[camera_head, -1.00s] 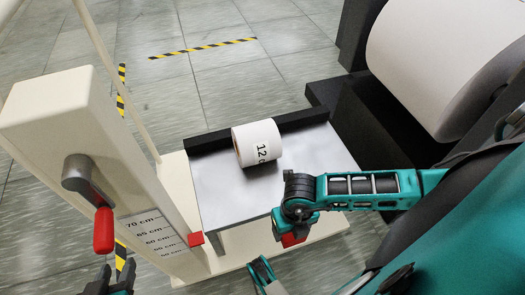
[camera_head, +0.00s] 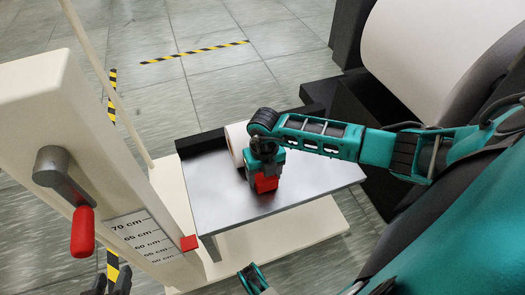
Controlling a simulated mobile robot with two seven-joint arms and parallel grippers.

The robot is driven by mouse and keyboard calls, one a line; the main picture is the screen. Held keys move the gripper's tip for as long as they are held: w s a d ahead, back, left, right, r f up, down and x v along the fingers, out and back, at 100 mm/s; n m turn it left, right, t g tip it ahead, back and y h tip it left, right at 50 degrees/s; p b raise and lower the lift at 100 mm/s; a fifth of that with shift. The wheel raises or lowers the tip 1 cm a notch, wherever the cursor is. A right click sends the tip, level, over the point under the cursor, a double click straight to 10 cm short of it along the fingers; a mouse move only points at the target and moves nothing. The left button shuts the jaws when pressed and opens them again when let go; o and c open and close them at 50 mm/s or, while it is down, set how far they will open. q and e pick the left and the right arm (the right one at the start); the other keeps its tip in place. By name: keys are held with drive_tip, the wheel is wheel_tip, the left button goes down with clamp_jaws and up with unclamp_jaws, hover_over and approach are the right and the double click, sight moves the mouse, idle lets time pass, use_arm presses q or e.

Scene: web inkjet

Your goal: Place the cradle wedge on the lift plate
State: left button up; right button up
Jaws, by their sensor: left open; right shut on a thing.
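The red cradle wedge (camera_head: 266,183) is in my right gripper (camera_head: 264,170), which is shut on it and points down over the lift plate (camera_head: 310,183). The wedge is at the near side of the white paper roll (camera_head: 236,142). I cannot tell whether it touches the plate or the roll. The roll lies on the plate near its black back edge, and my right arm hides much of it. My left gripper (camera_head: 108,286) is open and empty at the bottom left edge, with only its dark fingertips in view.
The cream lift column (camera_head: 95,150) stands at the left, with a red-handled crank (camera_head: 83,232), a height scale (camera_head: 140,235) and a red pointer (camera_head: 189,243). A large paper roll (camera_head: 430,50) in a dark machine is at the right. The plate's front and right are clear.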

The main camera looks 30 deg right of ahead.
drive_tip(key=shift+w+d, duration=0.15)
drive_tip(key=shift+w, duration=0.6)
drive_tip(key=shift+s+f+b, duration=0.1)
drive_tip(key=shift+f+b, duration=0.25)
drive_tip(key=o, duration=1.1)
drive_tip(key=shift+f, duration=0.1)
use_arm(q)
drive_tip(key=shift+w+d+f, duration=0.15)
drive_tip(key=shift+d+f, duration=0.05)
drive_tip(key=shift+f, duration=0.05)
drive_tip(key=r+p, duration=0.1)
drive_tip(key=p, duration=0.1)
drive_tip(key=a+r+p, duration=0.1)
drive_tip(key=p, duration=0.1)
drive_tip(key=shift+s+a, duration=0.1)
drive_tip(key=shift+s, duration=0.2)
use_arm(e)
wheel_tip(320, 180, up, 12)
drive_tip(key=shift+r, duration=0.2)
